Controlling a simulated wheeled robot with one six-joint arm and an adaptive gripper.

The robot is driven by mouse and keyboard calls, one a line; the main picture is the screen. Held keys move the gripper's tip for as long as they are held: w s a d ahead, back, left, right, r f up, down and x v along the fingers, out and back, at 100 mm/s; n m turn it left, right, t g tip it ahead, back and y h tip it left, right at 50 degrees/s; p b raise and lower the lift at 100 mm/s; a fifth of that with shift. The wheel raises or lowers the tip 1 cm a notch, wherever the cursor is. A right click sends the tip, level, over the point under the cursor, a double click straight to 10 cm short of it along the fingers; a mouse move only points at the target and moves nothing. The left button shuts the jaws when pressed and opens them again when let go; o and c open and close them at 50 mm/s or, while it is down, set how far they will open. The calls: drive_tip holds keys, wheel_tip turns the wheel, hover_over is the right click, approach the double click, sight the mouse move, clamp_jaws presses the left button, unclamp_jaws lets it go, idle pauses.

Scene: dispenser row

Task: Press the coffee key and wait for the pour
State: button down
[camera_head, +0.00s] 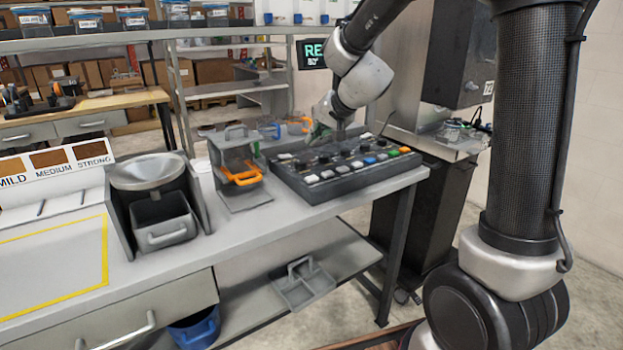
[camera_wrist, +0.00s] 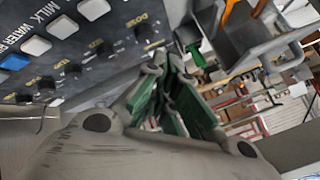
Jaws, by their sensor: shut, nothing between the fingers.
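The control panel (camera_head: 345,179) is a dark slanted box on the bench, with rows of white, blue, green and orange keys and black knobs. In the wrist view the panel (camera_wrist: 70,62) fills the upper left, with labels reading MILK and WATER by a white key (camera_wrist: 93,9) and a blue key (camera_wrist: 14,62). I cannot make out a coffee label in either view. My gripper (camera_head: 323,122), with green finger pads, is over the panel's back edge in the head view. In the wrist view my gripper (camera_wrist: 165,85) is shut and empty, beside the panel. Contact with a key cannot be told.
A funnel (camera_head: 147,172) and drawer stand further left.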

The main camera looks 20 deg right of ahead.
sight(314, 177)
drive_tip(key=shift+f, duration=4.15)
drive_tip(key=shift+f, duration=0.1)
drive_tip(key=shift+f, duration=0.3)
drive_tip(key=shift+f, duration=0.5)
drive_tip(key=shift+r, duration=0.95)
drive_tip(key=shift+r, duration=0.1)
drive_tip(key=shift+r, duration=2.4)
